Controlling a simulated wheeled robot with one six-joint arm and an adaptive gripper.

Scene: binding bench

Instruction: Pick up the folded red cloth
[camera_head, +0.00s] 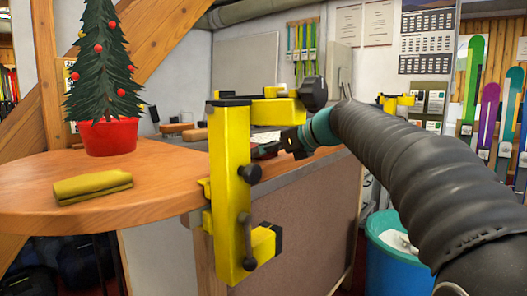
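A sliver of something dark red (266,151) shows on the bench just right of the yellow clamp post; it is too small and too covered to tell if it is the folded red cloth. My gripper (268,148) reaches in from the right, low over the bench at this red patch. The yellow post and the gripper's own body partly hide its fingers, so I cannot tell whether they are open or shut, or touching anything. A folded yellow-olive cloth (92,186) lies in plain view on the round bench end at the left, well away from my gripper.
A tall yellow clamp (231,180) on the bench edge stands close left of my gripper. The wooden bench top (150,190) has free room at the left. A small tree in a red pot (110,136) stands there. A teal bin (392,262) stands below my arm.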

